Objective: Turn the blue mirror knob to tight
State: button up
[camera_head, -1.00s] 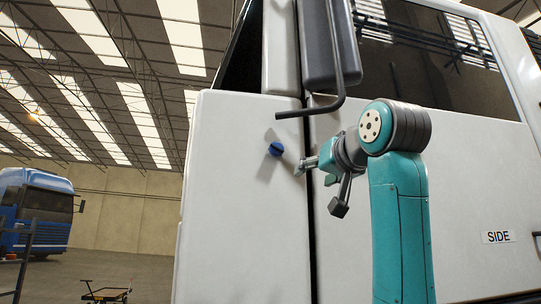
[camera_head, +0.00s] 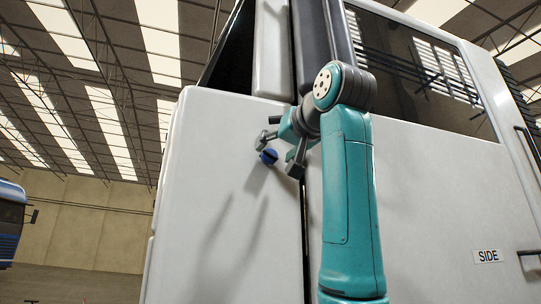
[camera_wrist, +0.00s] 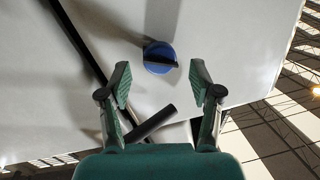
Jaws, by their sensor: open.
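The blue mirror knob (camera_head: 269,156) sits on the white side panel of the truck cab, left of the dark door gap. In the wrist view the round blue knob (camera_wrist: 159,58) shows a dark raised bar across its face, lying nearly level. My gripper (camera_head: 280,152) is open at the knob in the head view, one finger up-left of it and the other down-right. In the wrist view my gripper (camera_wrist: 158,82) has its two fingers apart and empty, with the knob between and just beyond the tips. Whether a finger touches the knob I cannot tell.
The dark mirror housing (camera_head: 309,45) hangs above my gripper. A dark rod (camera_wrist: 150,122) crosses below the knob in the wrist view. The door with the SIDE label (camera_head: 488,256) is at right. A blue truck (camera_head: 11,225) stands far left.

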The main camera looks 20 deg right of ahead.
aim_at(270, 155)
jog(key=shift+w+a, duration=0.2)
jog(key=shift+w, duration=1.5)
jog(key=c, duration=1.1)
